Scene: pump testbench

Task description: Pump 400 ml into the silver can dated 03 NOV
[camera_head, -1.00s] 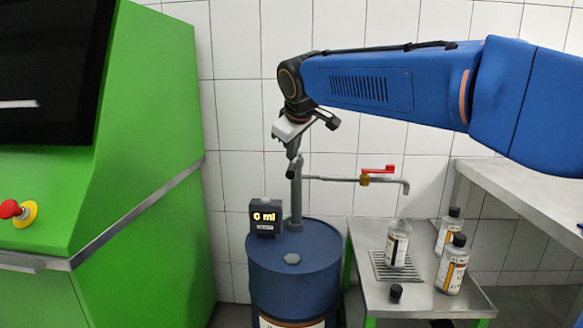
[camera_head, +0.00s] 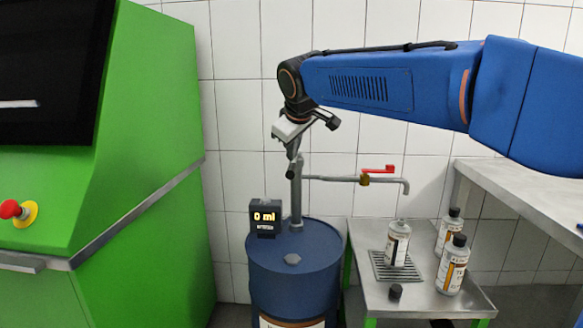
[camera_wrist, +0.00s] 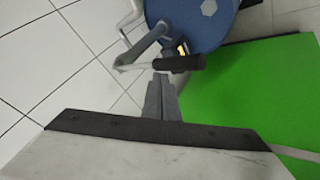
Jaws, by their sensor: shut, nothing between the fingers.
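My gripper (camera_head: 295,150) is shut and empty. It points down right at the top of the pump (camera_head: 296,195) on the blue drum (camera_head: 285,265). In the wrist view the closed fingers (camera_wrist: 161,78) are close to the black pump handle (camera_wrist: 181,63); I cannot tell whether they touch. The display (camera_head: 265,216) reads 0 ml. The spout with a red valve lever (camera_head: 377,169) reaches right. An open silver can (camera_head: 397,243) stands upright on the drain grate (camera_head: 380,272) under the spout. Two more silver cans, one behind (camera_head: 447,232) and one in front (camera_head: 452,265), stand right. Dates are unreadable.
A black cap (camera_head: 395,291) lies at the front of the small metal table (camera_head: 425,300). A green cabinet (camera_head: 140,130) with a red button (camera_head: 10,209) stands left. A steel bench (camera_head: 530,195) is at right. White tiles close off the back.

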